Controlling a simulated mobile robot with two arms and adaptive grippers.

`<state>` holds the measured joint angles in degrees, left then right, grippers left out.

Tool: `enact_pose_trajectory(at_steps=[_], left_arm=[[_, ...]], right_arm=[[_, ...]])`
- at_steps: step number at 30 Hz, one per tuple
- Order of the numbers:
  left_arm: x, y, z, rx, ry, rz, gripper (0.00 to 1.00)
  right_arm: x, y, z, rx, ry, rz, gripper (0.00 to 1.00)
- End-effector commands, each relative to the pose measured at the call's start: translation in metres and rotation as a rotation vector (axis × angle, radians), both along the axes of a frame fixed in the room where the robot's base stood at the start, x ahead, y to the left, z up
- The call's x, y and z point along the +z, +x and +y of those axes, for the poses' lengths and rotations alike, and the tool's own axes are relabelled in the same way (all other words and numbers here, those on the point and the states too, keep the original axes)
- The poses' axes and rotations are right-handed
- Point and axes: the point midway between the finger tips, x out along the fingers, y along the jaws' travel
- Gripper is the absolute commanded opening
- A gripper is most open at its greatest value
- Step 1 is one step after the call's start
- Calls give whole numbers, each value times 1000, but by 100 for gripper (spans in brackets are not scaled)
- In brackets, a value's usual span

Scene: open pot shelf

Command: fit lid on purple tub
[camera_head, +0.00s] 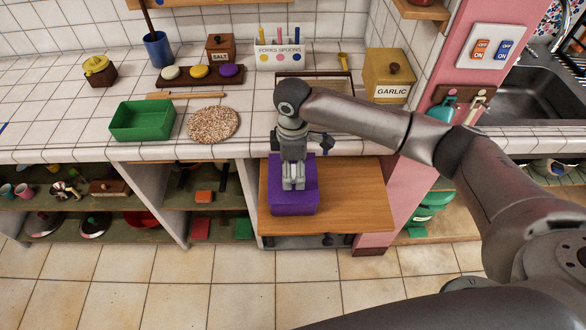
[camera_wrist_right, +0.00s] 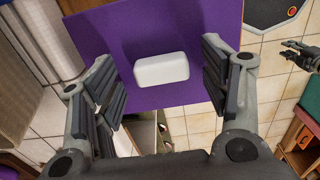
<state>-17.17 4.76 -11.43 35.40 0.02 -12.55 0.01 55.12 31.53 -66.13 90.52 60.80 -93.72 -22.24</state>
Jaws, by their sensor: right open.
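The purple tub (camera_head: 295,209) stands on a wooden pull-out board below the counter. A flat purple square, which looks like its lid (camera_wrist_right: 140,30), shows in the right wrist view with a white block handle (camera_wrist_right: 161,70) in its middle. From these views I cannot tell whether the lid is fully seated. My right gripper (camera_head: 293,186) is above the tub, pointing down. In its wrist view the open fingers (camera_wrist_right: 162,78) stand on either side of the handle, with gaps. A small dark gripper, seemingly my left one (camera_wrist_right: 302,56), shows at the right edge there.
The wooden board (camera_head: 355,205) is bare right of the tub. The counter edge lies just behind. A green tub (camera_head: 125,134), a round speckled mat (camera_head: 213,124) and a garlic box (camera_head: 388,76) are on the counter. A pink post (camera_head: 398,185) stands right of the board.

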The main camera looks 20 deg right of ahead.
Motion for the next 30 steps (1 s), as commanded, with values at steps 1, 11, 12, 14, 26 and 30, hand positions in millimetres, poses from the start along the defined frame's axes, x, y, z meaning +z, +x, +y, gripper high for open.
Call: enact_pose_trajectory(at_steps=[1, 11, 12, 14, 26, 30], left_arm=[[0, 0, -1, 0, -1, -1, 31], [0, 0, -2, 0, -3, 0, 31], [0, 0, -2, 0, -3, 0, 31], [0, 0, -3, 0, -3, 0, 31], [0, 1, -3, 0, -3, 0, 31], [0, 1, -3, 0, -3, 0, 31]], right_arm=[[9, 1, 0, 1, 1, -4, 69], [78, 1, 0, 1, 2, -5, 69], [85, 1, 0, 1, 2, -4, 69], [94, 1, 0, 0, 1, -3, 69], [111, 0, 0, 1, 1, 0, 69], [111, 0, 0, 0, 1, 0, 69]])
